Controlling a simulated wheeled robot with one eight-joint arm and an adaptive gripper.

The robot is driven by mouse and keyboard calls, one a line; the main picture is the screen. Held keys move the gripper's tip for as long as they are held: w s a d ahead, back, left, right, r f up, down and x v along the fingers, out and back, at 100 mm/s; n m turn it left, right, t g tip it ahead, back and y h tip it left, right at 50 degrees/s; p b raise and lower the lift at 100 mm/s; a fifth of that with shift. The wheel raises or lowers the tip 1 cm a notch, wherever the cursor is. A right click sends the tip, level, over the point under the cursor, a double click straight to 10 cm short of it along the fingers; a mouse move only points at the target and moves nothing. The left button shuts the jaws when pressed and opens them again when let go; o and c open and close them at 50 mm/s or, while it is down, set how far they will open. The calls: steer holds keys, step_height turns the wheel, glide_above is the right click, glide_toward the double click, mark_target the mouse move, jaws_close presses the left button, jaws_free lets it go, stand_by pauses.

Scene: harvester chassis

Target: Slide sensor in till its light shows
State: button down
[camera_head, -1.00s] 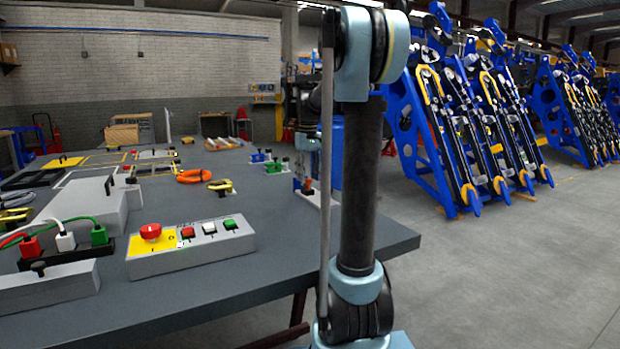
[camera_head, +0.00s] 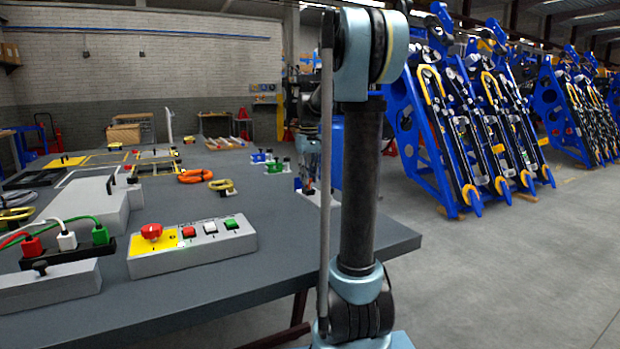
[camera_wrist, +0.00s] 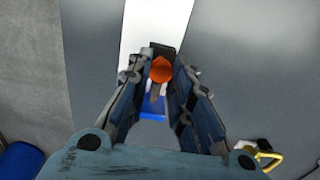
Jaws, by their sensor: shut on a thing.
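In the wrist view, an orange-red part (camera_wrist: 160,70), which looks like the sensor's end, sits between the fingertips of my gripper (camera_wrist: 161,75). The fingers are closed in on it from both sides. A blue piece (camera_wrist: 152,108) shows below it between the fingers, and a dark block shows just behind it. These stand over a white plate (camera_wrist: 157,22) on the grey table. In the head view my gripper (camera_head: 308,178) is low over the plate at the table's right edge, partly behind my own arm. The sensor is hidden there. I cannot make out any light on it.
Green and blue clamp-like fixtures (camera_head: 270,163) stand left of my gripper. A yellow ring-shaped part (camera_head: 222,186), an orange cable coil (camera_head: 196,176) and a button box (camera_head: 192,246) lie farther left.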

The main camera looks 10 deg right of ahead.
steer(key=c, duration=1.4)
jaws_free()
steer(key=shift+r, duration=0.15)
step_height(320, 180, up, 12)
steer(key=shift+f, duration=0.2)
